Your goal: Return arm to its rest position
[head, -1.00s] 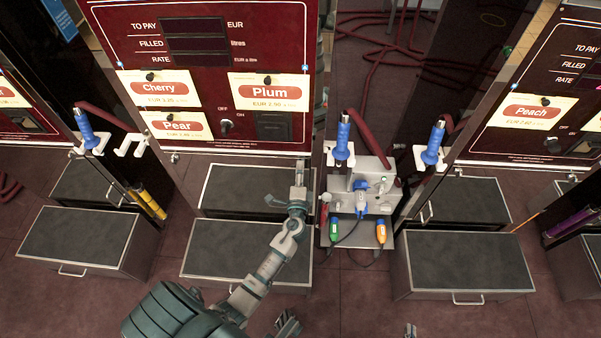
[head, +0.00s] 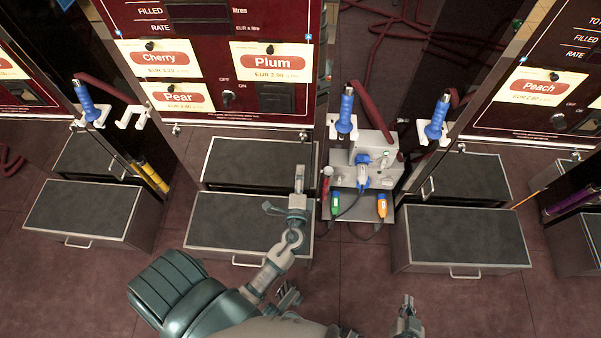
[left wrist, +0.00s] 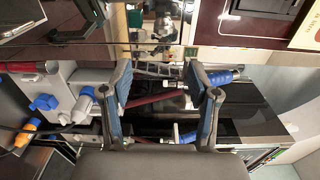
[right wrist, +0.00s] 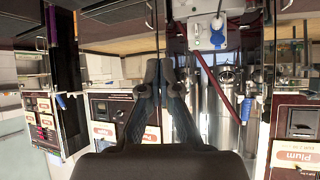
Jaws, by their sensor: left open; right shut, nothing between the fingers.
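My left arm comes in from the lower left in the head view. Its gripper (head: 299,172) is in front of the Plum pump's drawers, left of the grey plug station (head: 378,148). In the left wrist view the same gripper (left wrist: 163,78) has its fingers wide apart with nothing between them. My right gripper (head: 406,303) is low in the head view, right of the station, with most of its arm out of view. In the right wrist view, which is upside down, its fingertips (right wrist: 163,68) meet and hold nothing.
Blue nozzles (head: 346,112) hang above the station. Green (head: 335,205) and orange (head: 382,206) plugs sit on its front. Black-topped drawer units (head: 465,238) line the front of the pumps. The floor (head: 360,268) between my arms is open.

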